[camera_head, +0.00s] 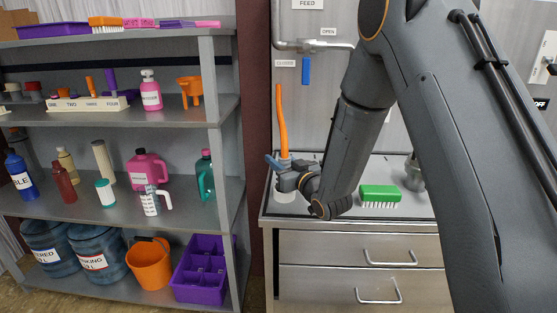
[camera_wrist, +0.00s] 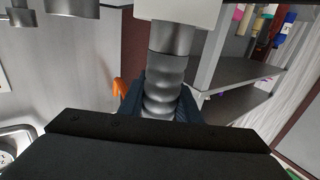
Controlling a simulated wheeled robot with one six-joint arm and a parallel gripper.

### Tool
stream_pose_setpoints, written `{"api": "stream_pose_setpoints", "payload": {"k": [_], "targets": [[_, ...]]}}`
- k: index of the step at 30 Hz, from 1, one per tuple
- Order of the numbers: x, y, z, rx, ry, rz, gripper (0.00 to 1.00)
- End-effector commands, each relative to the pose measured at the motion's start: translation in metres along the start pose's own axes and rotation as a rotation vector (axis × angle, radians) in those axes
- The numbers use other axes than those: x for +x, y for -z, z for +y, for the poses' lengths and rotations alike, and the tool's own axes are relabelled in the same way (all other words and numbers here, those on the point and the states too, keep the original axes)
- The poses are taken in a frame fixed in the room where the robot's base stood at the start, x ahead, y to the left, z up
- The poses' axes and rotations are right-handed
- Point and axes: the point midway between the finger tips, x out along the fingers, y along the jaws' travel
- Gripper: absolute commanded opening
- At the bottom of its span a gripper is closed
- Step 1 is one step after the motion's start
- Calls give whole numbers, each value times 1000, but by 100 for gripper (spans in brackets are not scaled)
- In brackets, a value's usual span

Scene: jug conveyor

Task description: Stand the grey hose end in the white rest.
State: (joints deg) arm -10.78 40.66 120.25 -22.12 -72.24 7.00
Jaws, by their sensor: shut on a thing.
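The grey hose end (camera_wrist: 162,88) is ribbed, with a smoother metallic section beyond the ribs. In the wrist view it lies between the dark blue jaws of my gripper (camera_wrist: 160,103), which is shut on it. In the head view the orange hose (camera_head: 282,120) rises nearly upright above my gripper (camera_head: 285,172). The white rest (camera_head: 284,196) stands on the counter directly below the gripper, partly hidden by it. In the wrist view the white rest (camera_wrist: 180,10) meets the far end of the grey piece at the top edge. I cannot tell how deep it sits inside.
The grey counter (camera_head: 325,208) holds a green brush (camera_head: 380,195) to the right, beyond my arm. Shelves (camera_head: 110,205) with bottles, jugs and bins stand to the left. The counter front right of the rest looks clear.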

Motion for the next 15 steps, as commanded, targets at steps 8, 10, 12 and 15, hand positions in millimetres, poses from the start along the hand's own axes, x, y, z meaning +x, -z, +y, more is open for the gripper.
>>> {"api": "stream_pose_setpoints", "payload": {"k": [8,10,12,15], "targets": [[0,-7,0,0,0,1,2],[0,-8,0,0,0,0,2],[0,-10,0,0,0,0,2],[0,-12,0,0,0,0,2]]}}
